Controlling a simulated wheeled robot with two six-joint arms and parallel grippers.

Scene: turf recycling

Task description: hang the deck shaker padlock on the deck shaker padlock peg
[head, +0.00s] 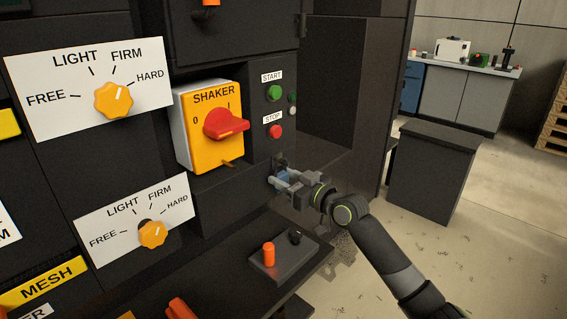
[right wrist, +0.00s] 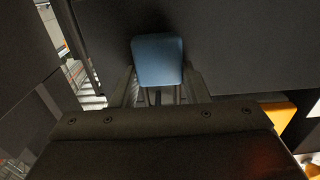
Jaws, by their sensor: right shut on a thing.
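My right gripper (head: 281,182) is at the dark panel below the red STOP button, in the head view. It is shut on a blue padlock (right wrist: 158,60), which shows between the two fingers in the right wrist view. In the head view only a small blue part of the padlock (head: 284,176) shows between the fingers. A small dark fitting (head: 280,160) on the panel, likely the peg, is just above the padlock. I cannot tell whether the padlock's shackle is around it. My left gripper is not in view.
The yellow SHAKER switch box (head: 208,140) with a red handle (head: 225,123) is to the left of the gripper. Green START (head: 274,92) and red STOP (head: 275,131) buttons are above. Open floor is at the right.

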